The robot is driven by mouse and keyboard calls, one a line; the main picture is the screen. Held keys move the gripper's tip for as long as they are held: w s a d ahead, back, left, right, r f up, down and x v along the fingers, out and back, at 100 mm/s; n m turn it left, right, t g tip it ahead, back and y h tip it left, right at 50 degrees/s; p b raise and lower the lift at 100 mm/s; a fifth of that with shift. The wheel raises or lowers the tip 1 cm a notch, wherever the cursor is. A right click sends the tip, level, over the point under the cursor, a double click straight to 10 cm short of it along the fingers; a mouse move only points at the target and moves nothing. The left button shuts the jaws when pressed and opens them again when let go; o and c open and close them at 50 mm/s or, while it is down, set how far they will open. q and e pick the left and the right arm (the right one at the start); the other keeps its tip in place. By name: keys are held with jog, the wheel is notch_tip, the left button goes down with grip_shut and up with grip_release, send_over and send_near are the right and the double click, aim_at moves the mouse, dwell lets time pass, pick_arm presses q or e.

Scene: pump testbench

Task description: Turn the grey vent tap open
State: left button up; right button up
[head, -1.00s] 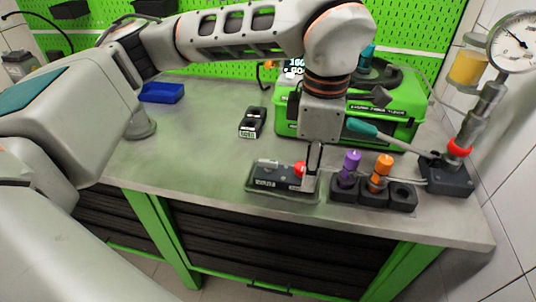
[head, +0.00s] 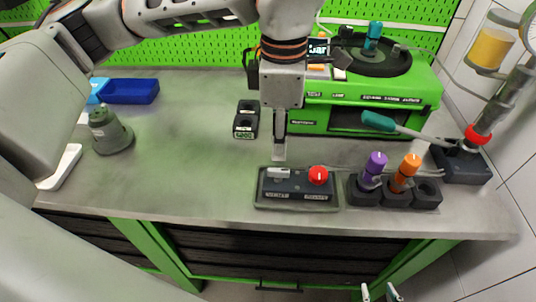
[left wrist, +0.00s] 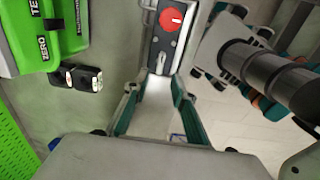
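A small dark valve panel (head: 297,188) lies near the bench's front edge. It carries a red knob (head: 318,175) at its right and a small light grey lever, apparently the vent tap (head: 278,173), at its left. My left gripper (head: 279,152) points down just behind the grey tap. In the left wrist view its fingers (left wrist: 156,90) are spread and empty, with the panel (left wrist: 165,40) and red knob (left wrist: 172,18) beyond the tips. Contact with the tap cannot be made out. My right gripper (head: 380,292) shows at the bottom edge, tips apart and empty.
A block with purple (head: 376,162) and orange (head: 411,165) plugs stands right of the panel. Behind are the green test unit (head: 400,100) and a small black device (head: 246,120). A blue tray (head: 130,92) is at left. The bench's left middle is clear.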

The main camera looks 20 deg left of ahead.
aim_at(278, 170)
pick_arm(q)
jog(key=shift+f, duration=3.9)
grip_shut()
